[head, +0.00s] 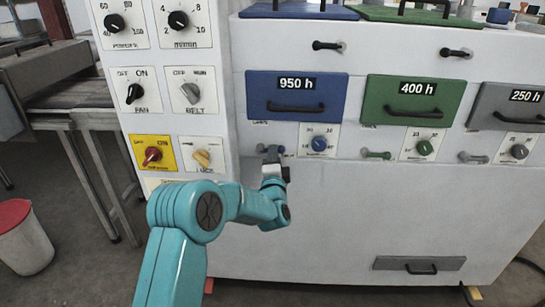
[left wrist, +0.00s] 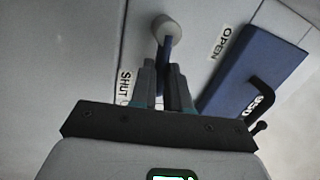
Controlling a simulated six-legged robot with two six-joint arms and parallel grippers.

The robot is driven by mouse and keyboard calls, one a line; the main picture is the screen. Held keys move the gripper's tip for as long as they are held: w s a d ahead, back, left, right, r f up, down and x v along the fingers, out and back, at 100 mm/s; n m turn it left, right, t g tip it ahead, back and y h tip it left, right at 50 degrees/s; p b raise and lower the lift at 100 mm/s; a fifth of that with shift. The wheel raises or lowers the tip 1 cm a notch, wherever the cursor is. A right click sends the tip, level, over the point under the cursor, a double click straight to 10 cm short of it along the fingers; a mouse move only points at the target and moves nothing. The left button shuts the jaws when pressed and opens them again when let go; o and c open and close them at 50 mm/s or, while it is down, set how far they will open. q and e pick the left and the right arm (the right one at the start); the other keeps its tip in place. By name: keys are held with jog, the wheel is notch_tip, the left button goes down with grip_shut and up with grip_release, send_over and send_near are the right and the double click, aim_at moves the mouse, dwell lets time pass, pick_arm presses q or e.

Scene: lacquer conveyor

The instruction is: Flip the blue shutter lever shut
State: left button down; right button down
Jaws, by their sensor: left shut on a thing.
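The blue shutter lever (head: 272,150) is on the machine's pale front, below the blue panel marked 950 h, mostly hidden by my gripper in the head view. My left gripper (head: 273,168) is at the lever. In the left wrist view the blue lever (left wrist: 164,58) runs from a round grey pivot (left wrist: 167,30) down between the two fingers of my left gripper (left wrist: 165,72), which is shut on it. A SHUT label (left wrist: 125,88) is left of the fingers. An OPEN label (left wrist: 220,42) is to the right of the pivot. My right gripper is not in view.
The blue panel (head: 296,95) and a blue knob (head: 319,144) are close to the lever. A green lever (head: 377,155) and a grey lever (head: 473,157) are further right. The switch panel (head: 165,75) is at left. The machine front below the levers is mostly bare.

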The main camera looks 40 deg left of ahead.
pick_arm(q)
jog(key=shift+w+d+m+t, duration=0.15)
jog(key=shift+m+t, duration=0.15)
jog(key=shift+m, duration=0.4)
jog(key=shift+f+h, duration=0.2)
jog(key=shift+h, duration=0.1)
jog(key=c, duration=1.1)
grip_release()
jog(key=shift+d, duration=0.1)
jog(key=b+v, duration=0.1)
jog(key=v, duration=1.5)
jog(key=shift+s+b, duration=0.2)
jog(key=shift+b, duration=0.1)
jog(key=shift+d, duration=0.1)
